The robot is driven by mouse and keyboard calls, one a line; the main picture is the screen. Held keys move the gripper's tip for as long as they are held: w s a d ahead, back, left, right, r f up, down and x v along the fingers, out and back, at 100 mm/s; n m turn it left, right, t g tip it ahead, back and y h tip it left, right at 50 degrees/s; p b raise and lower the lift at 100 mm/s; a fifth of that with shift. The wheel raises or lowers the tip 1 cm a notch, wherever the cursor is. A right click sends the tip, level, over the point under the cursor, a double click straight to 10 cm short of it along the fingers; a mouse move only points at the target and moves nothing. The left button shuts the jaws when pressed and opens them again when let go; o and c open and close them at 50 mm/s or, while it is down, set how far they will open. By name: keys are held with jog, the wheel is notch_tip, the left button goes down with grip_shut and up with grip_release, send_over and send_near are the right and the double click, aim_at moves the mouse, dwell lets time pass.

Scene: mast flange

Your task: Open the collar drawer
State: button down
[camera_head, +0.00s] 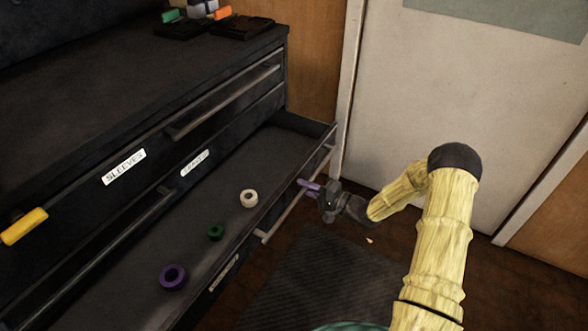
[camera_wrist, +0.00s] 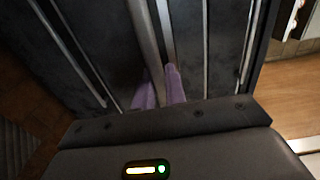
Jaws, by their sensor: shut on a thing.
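A low drawer (camera_head: 110,296) stands open from the black cabinet. It holds a white ring collar (camera_head: 249,198), a green one (camera_head: 215,232) and a larger purple one (camera_head: 173,277). Its pale bar handle (camera_head: 290,208) runs along the front. The label on its front is too small to read. My gripper (camera_head: 309,186) is at the far end of this handle. In the wrist view its two purple fingers (camera_wrist: 158,88) are shut on the handle bar (camera_wrist: 147,40), one on each side.
The cabinet's drawer labelled SLEEVES (camera_head: 124,167) and another labelled drawer (camera_head: 195,163) are above. Small items lie in black trays (camera_head: 240,27) on top. A dark mat (camera_head: 310,285) lies on the floor before the drawer. A pale door (camera_head: 440,90) stands behind my arm.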

jog(key=p+v, duration=0.1)
jog(key=v, duration=0.5)
jog(key=c, duration=1.4)
grip_release()
jog(key=shift+a, duration=0.1)
jog(key=shift+c, duration=0.2)
jog(key=p+v, duration=0.3)
jog(key=v, duration=1.4)
jog(key=shift+p, duration=0.3)
